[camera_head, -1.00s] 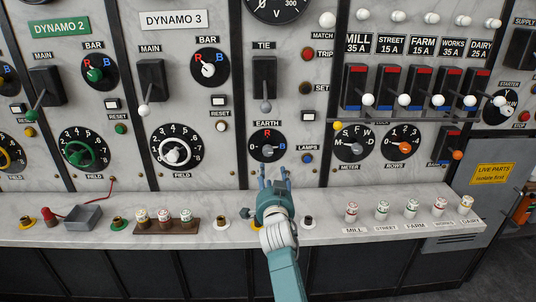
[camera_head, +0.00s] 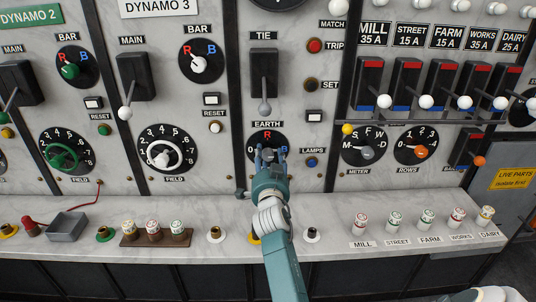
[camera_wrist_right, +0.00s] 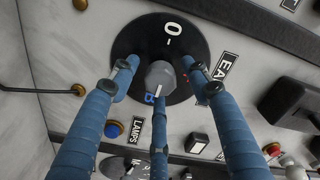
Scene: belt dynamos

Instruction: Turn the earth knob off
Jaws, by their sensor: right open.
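The earth knob is a grey knob on a round black dial (camera_head: 255,143) below the tie switch; my fingers mostly cover it in the head view. In the right wrist view, the earth knob (camera_wrist_right: 160,76) shows clearly, with the 0 mark above it and a blue B below. Its white pointer line points down toward the B. My right gripper (camera_head: 270,156) reaches up to the dial. In the right wrist view, its open blue fingers (camera_wrist_right: 160,92) surround the knob, two at the sides and one below. I cannot tell whether they touch it. My left gripper is out of view.
The tie switch handle (camera_head: 264,108) hangs just above the dial. The lamps button (camera_head: 311,163) and the meter knob (camera_head: 367,152) are to the right. The field dial (camera_head: 167,150) is to the left. A marble ledge (camera_head: 335,218) with small fittings runs below.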

